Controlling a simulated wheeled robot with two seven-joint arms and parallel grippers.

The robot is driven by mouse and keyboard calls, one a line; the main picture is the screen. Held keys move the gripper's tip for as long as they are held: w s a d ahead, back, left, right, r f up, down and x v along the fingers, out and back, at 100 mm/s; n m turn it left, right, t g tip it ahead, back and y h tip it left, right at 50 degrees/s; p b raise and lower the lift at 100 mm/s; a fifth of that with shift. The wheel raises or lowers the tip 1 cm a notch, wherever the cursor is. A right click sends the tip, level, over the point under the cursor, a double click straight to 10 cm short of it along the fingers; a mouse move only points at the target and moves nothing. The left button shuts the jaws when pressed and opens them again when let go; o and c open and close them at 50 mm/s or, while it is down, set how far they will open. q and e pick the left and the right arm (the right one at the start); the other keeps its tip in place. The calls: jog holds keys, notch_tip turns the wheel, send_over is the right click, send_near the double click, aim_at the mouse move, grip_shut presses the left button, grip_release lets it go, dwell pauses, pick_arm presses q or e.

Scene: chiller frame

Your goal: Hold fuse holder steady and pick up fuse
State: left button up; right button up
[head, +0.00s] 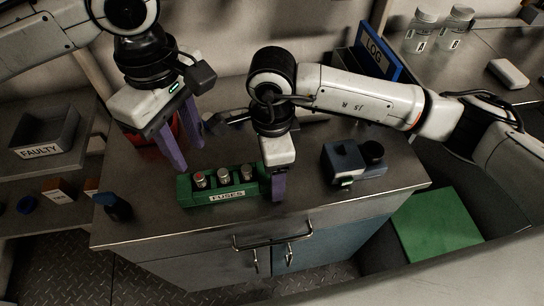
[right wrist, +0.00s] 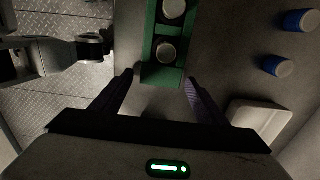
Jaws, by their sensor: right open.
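The green fuse holder (head: 217,193), labelled FUSES, sits near the front edge of the cabinet top with three upright fuses (head: 224,173) in a row. The leftmost fuse has a reddish top. My left gripper (head: 192,156) is open and empty above the holder's left end, its purple fingers apart. My right gripper (head: 278,194) is at the holder's right end. In the right wrist view its open fingers (right wrist: 158,80) lie on either side of the end of the holder (right wrist: 163,74), with visible gaps. Two fuses (right wrist: 164,51) show there.
A dark blue-grey device (head: 343,163) stands right of the holder. A red object (head: 137,143) lies behind my left gripper. A blue LOG binder (head: 377,55) stands at the back. A grey FAULTY bin (head: 45,135) is at the left. A dark blue object (head: 116,207) sits at the left front corner.

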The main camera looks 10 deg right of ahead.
jog(key=shift+f, duration=0.3)
